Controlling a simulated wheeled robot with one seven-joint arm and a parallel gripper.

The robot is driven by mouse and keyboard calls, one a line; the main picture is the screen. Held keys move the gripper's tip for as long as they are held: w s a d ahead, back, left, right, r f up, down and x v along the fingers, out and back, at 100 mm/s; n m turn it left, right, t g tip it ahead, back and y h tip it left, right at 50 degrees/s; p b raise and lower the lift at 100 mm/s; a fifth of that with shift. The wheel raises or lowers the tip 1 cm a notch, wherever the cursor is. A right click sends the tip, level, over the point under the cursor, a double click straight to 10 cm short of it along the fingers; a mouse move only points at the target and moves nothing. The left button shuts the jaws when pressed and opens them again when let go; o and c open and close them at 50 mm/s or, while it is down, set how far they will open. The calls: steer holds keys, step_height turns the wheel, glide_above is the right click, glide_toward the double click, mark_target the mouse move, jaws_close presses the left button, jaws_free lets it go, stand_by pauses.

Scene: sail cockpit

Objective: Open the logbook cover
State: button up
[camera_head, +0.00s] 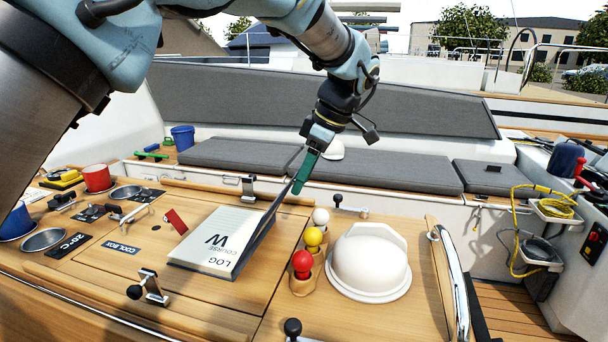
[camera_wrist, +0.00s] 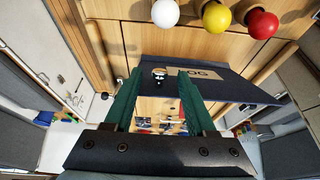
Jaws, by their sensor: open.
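The logbook (camera_head: 222,240) lies on the wooden table in the head view, with a white page reading LOG, COURSE and W exposed. Its dark cover (camera_head: 262,232) stands raised along the book's right side, seen nearly edge-on. In the wrist view the dark blue cover (camera_wrist: 236,88) shows its outer face with a tan LOG label, partly hidden by my fingers. My gripper (camera_head: 298,188) has green fingers and is at the cover's upper far end. In the wrist view my gripper (camera_wrist: 158,78) is open, its fingers apart in front of the cover. Whether they touch it, I cannot tell.
White (camera_head: 321,216), yellow (camera_head: 314,238) and red (camera_head: 302,264) knobs stand just right of the book, with a white dome (camera_head: 369,263) beyond them. A red tag (camera_head: 176,221) and a metal latch (camera_head: 149,288) are near the book's left and front.

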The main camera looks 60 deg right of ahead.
steer(key=shift+c, duration=0.3)
jaws_close()
stand_by(1.1)
